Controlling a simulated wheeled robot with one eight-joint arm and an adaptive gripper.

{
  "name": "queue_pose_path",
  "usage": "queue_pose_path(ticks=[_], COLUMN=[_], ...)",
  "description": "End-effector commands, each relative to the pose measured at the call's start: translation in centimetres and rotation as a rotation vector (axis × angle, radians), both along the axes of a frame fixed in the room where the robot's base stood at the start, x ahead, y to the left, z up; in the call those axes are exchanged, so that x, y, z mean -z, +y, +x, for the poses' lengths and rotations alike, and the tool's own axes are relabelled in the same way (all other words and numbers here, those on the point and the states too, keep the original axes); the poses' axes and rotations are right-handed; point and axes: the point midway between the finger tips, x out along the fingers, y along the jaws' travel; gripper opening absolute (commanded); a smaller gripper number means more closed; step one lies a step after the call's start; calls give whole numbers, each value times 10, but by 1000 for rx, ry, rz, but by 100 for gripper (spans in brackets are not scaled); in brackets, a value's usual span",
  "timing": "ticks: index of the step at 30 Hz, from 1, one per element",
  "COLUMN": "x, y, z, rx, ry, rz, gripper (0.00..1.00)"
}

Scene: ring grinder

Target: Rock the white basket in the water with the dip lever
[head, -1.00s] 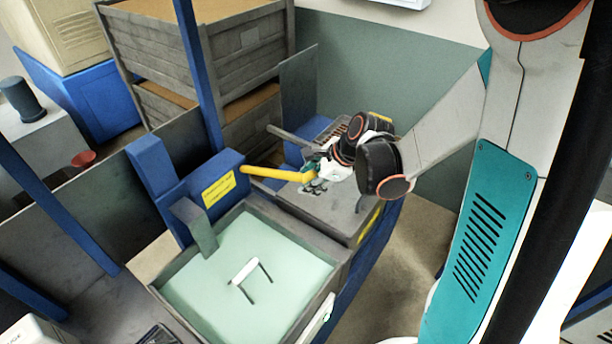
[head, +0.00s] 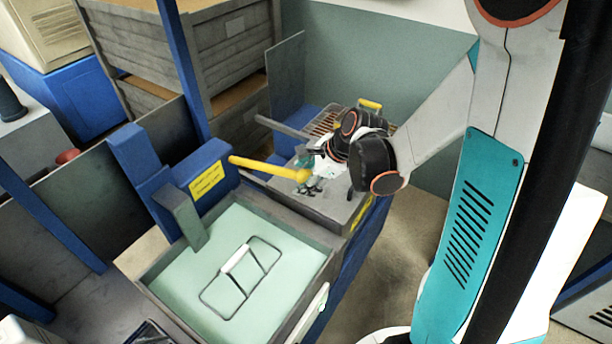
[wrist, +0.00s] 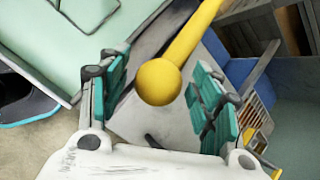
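The white basket (head: 235,258) shows as a white grip bar on a dark wire outline at the surface of the pale green water (head: 190,285) in the tank. The rest of it is hidden. The yellow dip lever (head: 268,168) sticks out from the blue post towards my gripper (head: 312,172), sloping slightly down to its knob. In the wrist view, the lever's round yellow knob (wrist: 158,82) is between the two teal fingers of my gripper (wrist: 161,92). The fingers are apart, with a gap visible on both sides of the knob.
A blue post with a yellow label (head: 207,180) stands behind the tank (head: 318,285). A grey worktop (head: 335,205) with a slotted rack lies beside it, under my arm. Grey wooden crates (head: 215,60) stand at the back. Open floor (head: 415,230) shows on the right.

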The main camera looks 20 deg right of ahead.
Motion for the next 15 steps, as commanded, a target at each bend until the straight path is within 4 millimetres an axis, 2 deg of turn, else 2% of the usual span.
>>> queue_pose_path(ticks=[7, 15], x=[-7, -34], y=[-3, -13], z=[-3, -18], rx=[2, 3], ry=[0, -1], rz=[1, 1], gripper=[59, 59])
